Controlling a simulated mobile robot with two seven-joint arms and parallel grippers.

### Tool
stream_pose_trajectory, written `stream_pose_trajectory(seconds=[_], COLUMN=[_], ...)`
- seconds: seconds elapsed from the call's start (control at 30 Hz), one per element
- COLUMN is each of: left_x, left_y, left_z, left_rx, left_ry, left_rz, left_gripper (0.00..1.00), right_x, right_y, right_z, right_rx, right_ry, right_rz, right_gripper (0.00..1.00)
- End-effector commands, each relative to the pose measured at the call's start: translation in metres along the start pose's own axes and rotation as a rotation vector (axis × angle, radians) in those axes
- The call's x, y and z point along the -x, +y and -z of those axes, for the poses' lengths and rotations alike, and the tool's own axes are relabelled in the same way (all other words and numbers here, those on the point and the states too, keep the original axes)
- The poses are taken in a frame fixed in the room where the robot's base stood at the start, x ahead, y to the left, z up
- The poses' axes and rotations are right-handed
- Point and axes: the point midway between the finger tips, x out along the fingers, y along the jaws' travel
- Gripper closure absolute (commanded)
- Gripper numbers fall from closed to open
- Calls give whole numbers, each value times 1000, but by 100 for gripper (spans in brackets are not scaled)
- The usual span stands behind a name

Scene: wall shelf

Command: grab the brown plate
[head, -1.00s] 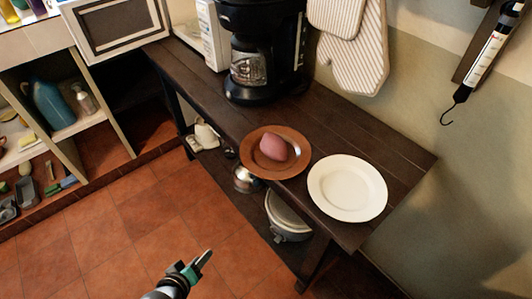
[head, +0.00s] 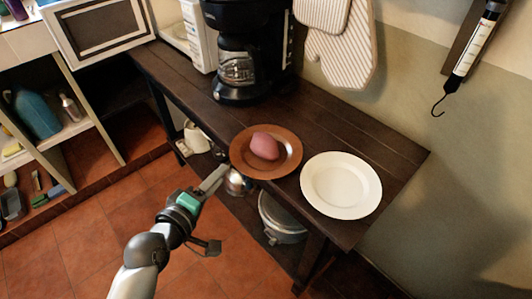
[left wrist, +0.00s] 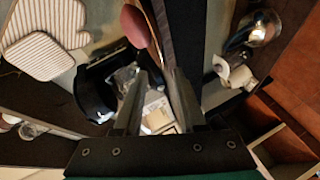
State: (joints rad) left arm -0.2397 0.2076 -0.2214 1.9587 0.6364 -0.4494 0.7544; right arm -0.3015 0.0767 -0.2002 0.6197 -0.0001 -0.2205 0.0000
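The brown plate (head: 240,160) lies near the front edge of the dark wooden table, with a reddish-pink egg-shaped thing (head: 265,146) on it. In the left wrist view the pink thing (left wrist: 135,27) shows at the top, with a thin brown edge beside it, probably the plate seen edge-on. My left gripper (head: 220,174) is just in front of the plate's left front rim, apparently not touching it. In the left wrist view its two fingers (left wrist: 159,75) stand apart with nothing held between them. My right gripper is not in view.
A white plate (head: 342,186) lies right of the brown plate, close beside it. A black coffee maker (head: 238,60) stands behind on the table (head: 190,85). A metal pot (head: 236,183) and a grey appliance (head: 282,219) sit on the shelf below. The floor in front is clear.

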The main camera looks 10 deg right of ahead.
Motion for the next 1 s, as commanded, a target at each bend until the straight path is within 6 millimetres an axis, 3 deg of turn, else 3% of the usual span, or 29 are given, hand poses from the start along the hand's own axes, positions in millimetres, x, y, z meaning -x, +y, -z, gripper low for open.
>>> stream_pose_trajectory(seconds=[0.2, 0.47, 0.73, 1.0], left_x=[-33, -48, -84, -94], left_y=[-1, -1, -1, 0], left_z=[0, -1, -1, 0], left_rx=[-1, -1, -1, -1], left_ry=[0, -1, 0, 0], left_rz=[-1, 1, 0, 1], left_gripper=[60, 60, 60, 60], right_x=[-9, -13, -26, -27], right_y=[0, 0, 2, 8], right_z=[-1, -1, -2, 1], right_rx=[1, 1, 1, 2], right_ry=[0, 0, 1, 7], right_rz=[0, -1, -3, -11], right_gripper=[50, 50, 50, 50])
